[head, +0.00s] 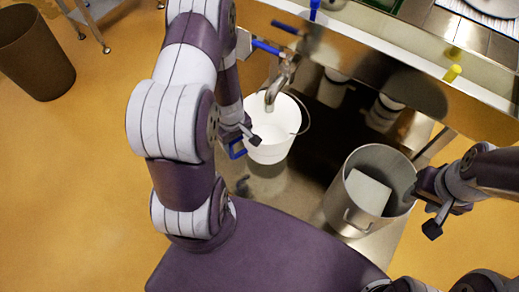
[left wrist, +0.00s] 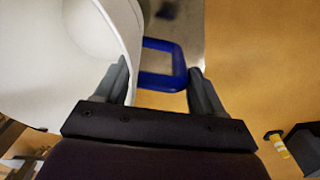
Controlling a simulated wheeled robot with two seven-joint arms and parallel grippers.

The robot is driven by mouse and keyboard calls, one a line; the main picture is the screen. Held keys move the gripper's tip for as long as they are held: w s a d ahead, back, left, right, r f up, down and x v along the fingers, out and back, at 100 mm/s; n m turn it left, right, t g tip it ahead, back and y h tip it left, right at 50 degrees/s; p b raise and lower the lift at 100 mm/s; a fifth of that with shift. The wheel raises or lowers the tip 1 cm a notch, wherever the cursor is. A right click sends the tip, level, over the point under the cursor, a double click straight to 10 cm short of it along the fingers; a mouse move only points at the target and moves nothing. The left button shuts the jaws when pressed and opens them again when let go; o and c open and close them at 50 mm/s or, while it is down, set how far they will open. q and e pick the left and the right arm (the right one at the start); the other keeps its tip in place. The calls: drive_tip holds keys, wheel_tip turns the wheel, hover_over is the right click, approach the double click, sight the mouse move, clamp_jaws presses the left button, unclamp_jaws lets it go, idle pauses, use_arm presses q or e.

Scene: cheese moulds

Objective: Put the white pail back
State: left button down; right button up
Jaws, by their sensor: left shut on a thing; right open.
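The white pail (head: 272,135) stands upright below a metal spout, with a thin wire bail at its right side. My left gripper (head: 246,143) is at the pail's left side. A blue square loop (head: 237,150) shows there. In the left wrist view the pail's white wall (left wrist: 60,60) fills the left, and the blue loop (left wrist: 163,80) lies between the fingers of my left gripper (left wrist: 160,90). The gripper is shut on the pail at this side; the exact contact is hard to see. My right gripper (head: 428,203) is open beside the steel pot's right rim.
A steel pot (head: 347,217) with a white block (head: 367,192) inside stands at the right. The metal spout (head: 276,92) hangs over the pail. A steel vat (head: 350,60) and its ledge lie behind. A brown bin (head: 35,55) is at far left; the yellow floor between is open.

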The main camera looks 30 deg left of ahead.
sight(238, 154)
use_arm(q)
wheel_tip(238, 154, down, 7)
drive_tip(key=b, duration=0.3)
drive_tip(key=shift+r, duration=0.3)
drive_tip(key=shift+f, duration=0.1)
use_arm(e)
wheel_tip(238, 154, down, 4)
drive_tip(key=shift+f, duration=0.1)
use_arm(q)
drive_tip(key=shift+c, duration=0.5)
unclamp_jaws()
use_arm(e)
drive_tip(key=shift+s, duration=0.1)
